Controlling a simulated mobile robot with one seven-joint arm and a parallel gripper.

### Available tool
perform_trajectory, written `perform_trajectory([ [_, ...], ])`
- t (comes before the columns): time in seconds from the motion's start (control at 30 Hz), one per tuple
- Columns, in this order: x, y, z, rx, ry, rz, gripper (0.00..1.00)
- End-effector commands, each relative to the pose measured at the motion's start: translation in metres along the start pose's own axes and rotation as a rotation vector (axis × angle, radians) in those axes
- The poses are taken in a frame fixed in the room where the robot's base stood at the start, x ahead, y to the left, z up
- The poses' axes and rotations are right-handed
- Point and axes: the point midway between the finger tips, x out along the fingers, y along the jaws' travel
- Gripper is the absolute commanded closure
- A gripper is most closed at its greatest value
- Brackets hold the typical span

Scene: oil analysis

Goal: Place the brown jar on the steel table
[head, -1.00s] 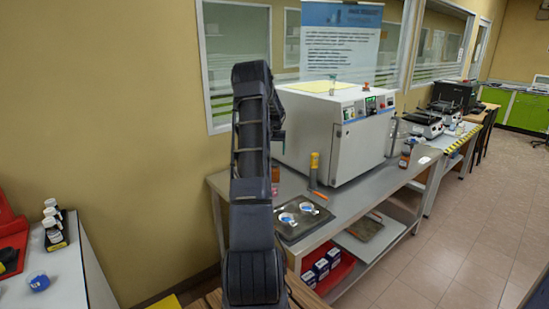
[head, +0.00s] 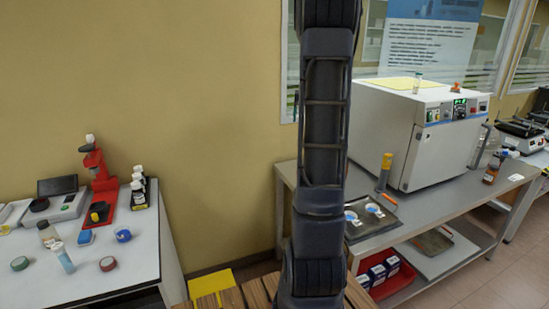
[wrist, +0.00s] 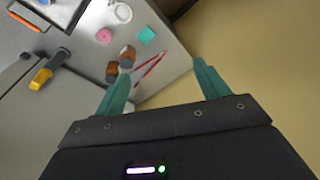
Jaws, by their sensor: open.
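The steel table (head: 437,207) stands to the right of my arm in the head view. A brown jar (head: 490,172) with a pale label stands near its right end. In the wrist view, two brown jar-like things (wrist: 127,56) lie or stand close together on a grey surface, just beyond the left fingertip; I cannot tell which one the task names. My gripper (wrist: 161,66) has teal fingers spread apart with nothing between them. It is outside the head view, where only my arm shows.
A white oven (head: 415,130) and a dark tray (head: 372,217) with dishes occupy the steel table. A yellow-topped tool (head: 386,165) stands by the oven. Red pencils (wrist: 150,66) lie beside the brown things. A white table (head: 100,265) at left holds several jars and lids.

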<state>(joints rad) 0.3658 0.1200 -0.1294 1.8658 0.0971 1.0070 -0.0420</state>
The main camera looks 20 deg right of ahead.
Motion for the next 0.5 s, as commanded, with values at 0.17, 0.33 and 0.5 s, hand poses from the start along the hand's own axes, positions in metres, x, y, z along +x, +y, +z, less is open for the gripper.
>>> perform_trajectory([
  [0.17,-0.033,-0.036,0.055,-0.071,0.034,-0.018,0.27],
  [0.33,-0.054,-0.064,0.11,-0.139,0.062,-0.031,0.27],
  [0.5,-0.07,-0.083,0.167,-0.207,0.09,-0.042,0.27],
])
